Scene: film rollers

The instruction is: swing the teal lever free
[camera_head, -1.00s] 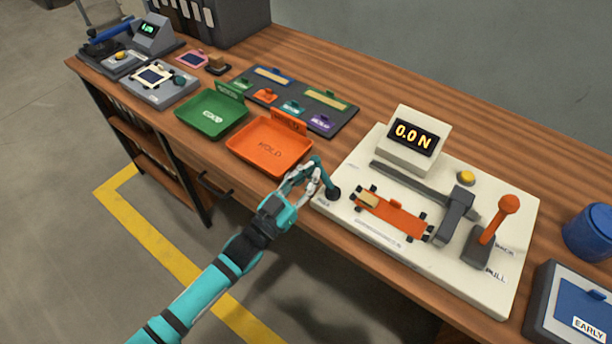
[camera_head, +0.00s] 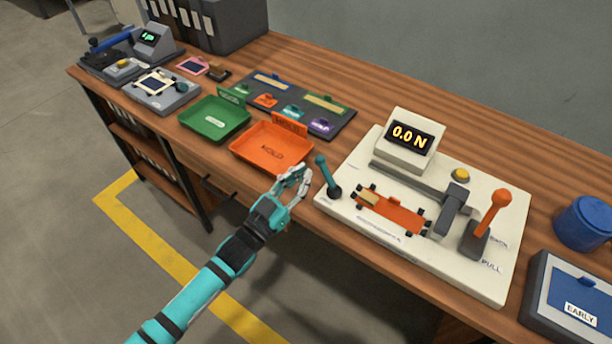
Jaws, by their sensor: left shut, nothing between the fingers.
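The teal lever (camera_head: 325,174) stands at the left corner of the cream test rig (camera_head: 440,266), on a dark round pivot. It tilts up and to the left, with its knob at the top. My left gripper (camera_head: 303,176) is just left of the lever, apart from it, over the table's front edge. Its fingers are shut with nothing between them. The rig carries an orange film roller piece (camera_head: 392,213), a display reading 0.0 N (camera_head: 411,137) and an orange-knobbed lever (camera_head: 493,220) at the right. My right gripper is not in view.
An orange HOLD tray (camera_head: 268,150) lies just behind my left gripper, with a green tray (camera_head: 214,119) further left. A blue round container (camera_head: 584,224) and an EARLY bin (camera_head: 578,305) stand at the right. Bare wood lies behind the rig.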

